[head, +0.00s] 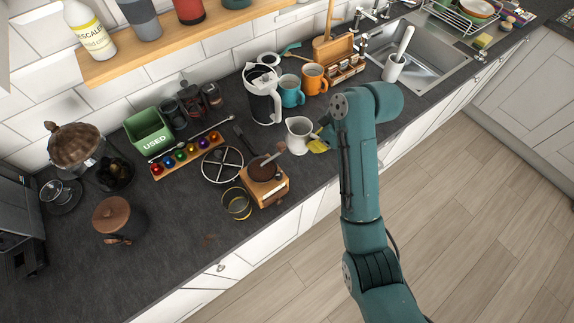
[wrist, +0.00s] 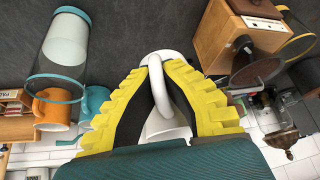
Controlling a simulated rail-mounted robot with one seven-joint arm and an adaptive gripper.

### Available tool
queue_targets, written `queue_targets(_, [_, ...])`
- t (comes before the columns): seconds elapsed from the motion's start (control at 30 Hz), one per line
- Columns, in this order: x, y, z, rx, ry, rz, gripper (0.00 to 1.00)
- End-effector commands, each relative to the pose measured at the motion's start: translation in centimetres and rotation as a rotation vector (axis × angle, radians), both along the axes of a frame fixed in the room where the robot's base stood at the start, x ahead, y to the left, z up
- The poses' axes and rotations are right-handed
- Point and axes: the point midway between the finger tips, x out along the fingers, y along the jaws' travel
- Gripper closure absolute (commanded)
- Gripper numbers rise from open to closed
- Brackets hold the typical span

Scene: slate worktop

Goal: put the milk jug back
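The white milk jug (head: 298,134) stands upright among the coffee things in the middle of the worktop in the head view. My gripper (head: 320,142), with yellow fingers, is at the jug's right side, partly hidden by my own arm. In the wrist view my gripper (wrist: 160,64) has its two fingertips closed together on the white handle of the jug (wrist: 165,126). Most of the jug's body is hidden behind the fingers there. I cannot tell whether its base touches the worktop.
A wooden grinder (head: 265,183) stands to the jug's left front. A white-handled press (head: 263,98), a teal mug (head: 291,92) and an orange mug (head: 314,80) stand behind. A clear, teal-rimmed vessel (wrist: 62,48) is near my gripper. The worktop's front left (head: 170,270) is bare.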

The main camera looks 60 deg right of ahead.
Motion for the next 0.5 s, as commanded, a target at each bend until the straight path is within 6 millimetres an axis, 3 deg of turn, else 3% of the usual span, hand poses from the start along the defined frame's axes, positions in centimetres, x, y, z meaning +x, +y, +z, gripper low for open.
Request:
queue_targets(0.13, [-0.1,0.2,-3.4,0.005,0.006,0.0,1.0])
queue_targets(0.5, [0.0,0.1,-8.6,0.0,0.003,-0.002,1.0])
